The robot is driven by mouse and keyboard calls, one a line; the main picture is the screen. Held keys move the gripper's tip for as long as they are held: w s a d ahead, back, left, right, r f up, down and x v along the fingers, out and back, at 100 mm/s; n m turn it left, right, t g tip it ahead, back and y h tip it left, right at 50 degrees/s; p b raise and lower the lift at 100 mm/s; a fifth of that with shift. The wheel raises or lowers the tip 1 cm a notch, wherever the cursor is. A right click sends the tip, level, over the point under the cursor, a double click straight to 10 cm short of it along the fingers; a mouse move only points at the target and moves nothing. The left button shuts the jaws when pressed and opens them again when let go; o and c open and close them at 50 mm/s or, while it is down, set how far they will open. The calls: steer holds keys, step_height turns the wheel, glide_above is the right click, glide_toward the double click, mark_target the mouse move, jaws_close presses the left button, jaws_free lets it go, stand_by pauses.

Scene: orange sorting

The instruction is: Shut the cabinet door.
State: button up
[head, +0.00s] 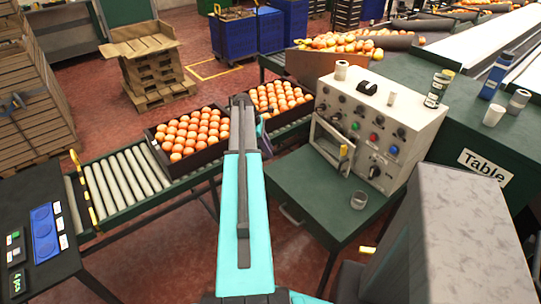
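A cream control cabinet (408,112) with knobs and coloured buttons stands on a green table. A pale-framed door (330,147) with a dark middle is at the lower left of its front, with a yellow handle piece (343,151) at its right. I cannot tell surely whether the door is ajar or flush. My turquoise arm reaches up the middle of the picture. My dark gripper (264,135) is at its far end, left of the cabinet and apart from the door, near the orange crates. Its fingers are too small and dark to tell open from shut.
Two dark crates of oranges (184,166) sit on a roller conveyor (122,187) at left. Cups and bottles stand right.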

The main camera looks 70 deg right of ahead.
steer(key=b+v, duration=0.1)
steer(key=v, duration=0.8)
steer(key=shift+r, duration=0.3)
jaws_close()
steer(key=s+a+f+n+g+h+b, duration=0.1)
steer(key=s+f+g+b, duration=0.1)
steer(key=s+b, duration=0.4)
steer(key=s+a+f+n+g+h+b, duration=0.1)
steer(key=s+b, duration=0.4)
steer(key=s, duration=0.9)
steer(key=shift+s+a+f+n+g+h+b, duration=0.35)
steer(key=shift+f+g+h, duration=0.4)
steer(key=shift+f, duration=0.25)
steer(key=shift+d, duration=0.1)
